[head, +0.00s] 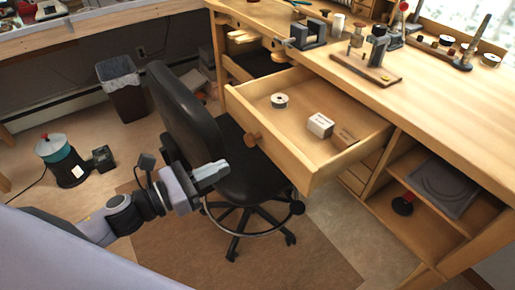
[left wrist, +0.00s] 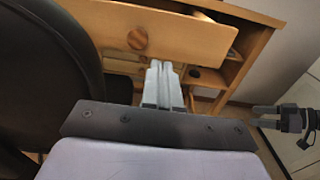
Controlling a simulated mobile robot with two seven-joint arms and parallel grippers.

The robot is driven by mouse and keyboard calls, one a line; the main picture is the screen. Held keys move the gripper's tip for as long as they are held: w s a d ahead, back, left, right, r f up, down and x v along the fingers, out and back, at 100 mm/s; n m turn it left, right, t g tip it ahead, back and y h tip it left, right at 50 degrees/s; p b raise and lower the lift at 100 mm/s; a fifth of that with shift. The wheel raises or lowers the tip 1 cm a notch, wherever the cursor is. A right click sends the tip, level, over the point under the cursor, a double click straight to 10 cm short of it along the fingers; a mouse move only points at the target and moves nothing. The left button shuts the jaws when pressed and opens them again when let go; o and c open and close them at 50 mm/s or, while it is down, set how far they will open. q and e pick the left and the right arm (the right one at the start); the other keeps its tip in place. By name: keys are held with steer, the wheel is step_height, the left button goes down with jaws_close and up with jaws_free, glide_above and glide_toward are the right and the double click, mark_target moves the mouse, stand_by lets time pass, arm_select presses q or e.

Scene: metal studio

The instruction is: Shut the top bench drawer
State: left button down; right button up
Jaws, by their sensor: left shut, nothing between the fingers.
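The top bench drawer (head: 290,158) is pulled well out of the wooden bench. It holds a white spool (head: 279,101) and small boxes (head: 320,125). Its round wooden knob (head: 252,139) faces my side. In the left wrist view the drawer front (left wrist: 190,38) and knob (left wrist: 137,39) are ahead of the fingers. My left gripper (head: 222,168) is shut and empty, lower left of the drawer front and apart from it; its fingers also show in the left wrist view (left wrist: 160,68). A dark gripper, seemingly my right one (left wrist: 265,116), shows at the right there; its finger state is unclear.
A black swivel chair (head: 180,110) stands in front of the bench, close to my left gripper and beside the drawer. A bin (head: 123,92) and a teal-and-black machine (head: 62,160) stand on the floor at left. Open shelves (head: 435,195) are right of the drawer.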

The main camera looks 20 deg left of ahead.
mark_target(269, 145)
arm_select(q)
steer(key=shift+p+x, duration=1.1)
steer(key=shift+x, duration=4)
arm_select(e)
steer(key=shift+r, duration=1.15)
steer(key=shift+d+f, duration=0.1)
steer(key=shift+d, duration=0.05)
